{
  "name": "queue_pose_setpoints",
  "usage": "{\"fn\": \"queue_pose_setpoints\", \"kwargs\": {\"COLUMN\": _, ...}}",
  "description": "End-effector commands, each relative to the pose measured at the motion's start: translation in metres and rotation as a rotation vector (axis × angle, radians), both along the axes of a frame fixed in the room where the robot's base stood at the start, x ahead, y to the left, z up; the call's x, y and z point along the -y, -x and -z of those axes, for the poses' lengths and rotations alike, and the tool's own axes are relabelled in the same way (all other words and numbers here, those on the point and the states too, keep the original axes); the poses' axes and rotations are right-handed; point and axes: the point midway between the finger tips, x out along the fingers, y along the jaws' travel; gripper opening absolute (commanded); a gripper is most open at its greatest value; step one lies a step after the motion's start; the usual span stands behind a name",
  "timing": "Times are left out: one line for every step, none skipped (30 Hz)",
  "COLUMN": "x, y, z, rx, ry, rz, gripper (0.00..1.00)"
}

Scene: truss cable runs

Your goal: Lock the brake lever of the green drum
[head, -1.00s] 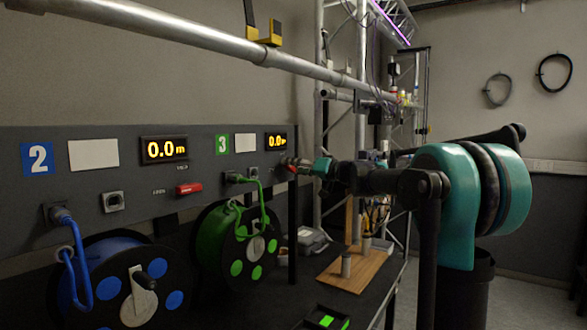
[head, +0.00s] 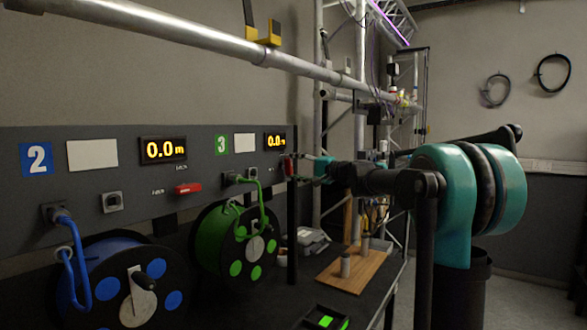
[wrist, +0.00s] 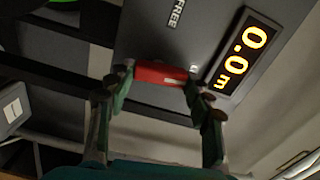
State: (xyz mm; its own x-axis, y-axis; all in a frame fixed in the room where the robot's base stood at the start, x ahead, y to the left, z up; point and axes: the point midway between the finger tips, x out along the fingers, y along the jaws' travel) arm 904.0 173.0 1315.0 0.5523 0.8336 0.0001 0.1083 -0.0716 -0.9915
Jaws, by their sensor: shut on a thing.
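The green drum (head: 218,240) sits on its stand below the panel section marked 3. Its red brake lever (head: 290,167) is at the panel's right end and stands about upright there. My gripper (head: 294,167) reaches it from the right. In the wrist view my gripper (wrist: 162,76) has one finger at each end of the red brake lever (wrist: 160,73), shut on it. The word FREE shows on the panel near the lever, and the 0.0 m display (wrist: 240,52) is beside it. The lever's pivot is hidden.
The blue drum (head: 100,268) with its own red lever (head: 189,188) is to the left. A green cable (head: 262,205) hangs from the panel. A wooden board (head: 368,268) with small metal cylinders lies on the bench. A metal truss pipe (head: 200,40) runs overhead.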

Motion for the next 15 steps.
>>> {"fn": "queue_pose_setpoints", "kwargs": {"x": 0.0006, "y": -0.0003, "z": 0.0004, "rx": -0.020, "ry": -0.013, "rz": 0.001, "gripper": 0.23}}
{"fn": "queue_pose_setpoints", "kwargs": {"x": 0.0006, "y": -0.0004, "z": 0.0005, "rx": -0.033, "ry": -0.021, "rz": 0.001, "gripper": 0.23}}
{"fn": "queue_pose_setpoints", "kwargs": {"x": 0.0007, "y": -0.0005, "z": 0.0006, "rx": -0.048, "ry": -0.031, "rz": 0.001, "gripper": 0.23}}
{"fn": "queue_pose_setpoints", "kwargs": {"x": 0.0007, "y": -0.0005, "z": 0.0007, "rx": -0.059, "ry": -0.038, "rz": 0.001, "gripper": 0.23}}
{"fn": "queue_pose_setpoints", "kwargs": {"x": 0.0007, "y": -0.0006, "z": 0.0007, "rx": -0.069, "ry": -0.045, "rz": 0.001, "gripper": 0.23}}
{"fn": "queue_pose_setpoints", "kwargs": {"x": 0.0008, "y": -0.0006, "z": 0.0008, "rx": -0.079, "ry": -0.051, "rz": 0.001, "gripper": 0.23}}
{"fn": "queue_pose_setpoints", "kwargs": {"x": 0.0008, "y": -0.0007, "z": 0.0009, "rx": -0.087, "ry": -0.057, "rz": 0.001, "gripper": 0.23}}
{"fn": "queue_pose_setpoints", "kwargs": {"x": 0.0008, "y": -0.0007, "z": 0.0009, "rx": -0.094, "ry": -0.061, "rz": 0.001, "gripper": 0.23}}
{"fn": "queue_pose_setpoints", "kwargs": {"x": 0.0008, "y": -0.0007, "z": 0.0010, "rx": -0.101, "ry": -0.066, "rz": 0.001, "gripper": 0.23}}
{"fn": "queue_pose_setpoints", "kwargs": {"x": 0.0008, "y": -0.0007, "z": 0.0010, "rx": -0.106, "ry": -0.069, "rz": 0.001, "gripper": 0.23}}
{"fn": "queue_pose_setpoints", "kwargs": {"x": 0.0008, "y": -0.0007, "z": 0.0010, "rx": -0.110, "ry": -0.072, "rz": 0.001, "gripper": 0.23}}
{"fn": "queue_pose_setpoints", "kwargs": {"x": 0.0008, "y": -0.0007, "z": 0.0011, "rx": -0.115, "ry": -0.075, "rz": 0.001, "gripper": 0.23}}
{"fn": "queue_pose_setpoints", "kwargs": {"x": 0.0009, "y": -0.0008, "z": 0.0011, "rx": -0.117, "ry": -0.077, "rz": 0.001, "gripper": 0.23}}
{"fn": "queue_pose_setpoints", "kwargs": {"x": 0.0009, "y": -0.0008, "z": 0.0011, "rx": -0.119, "ry": -0.078, "rz": 0.001, "gripper": 0.23}}
{"fn": "queue_pose_setpoints", "kwargs": {"x": 0.0009, "y": -0.0008, "z": 0.0011, "rx": -0.121, "ry": -0.079, "rz": 0.001, "gripper": 0.23}}
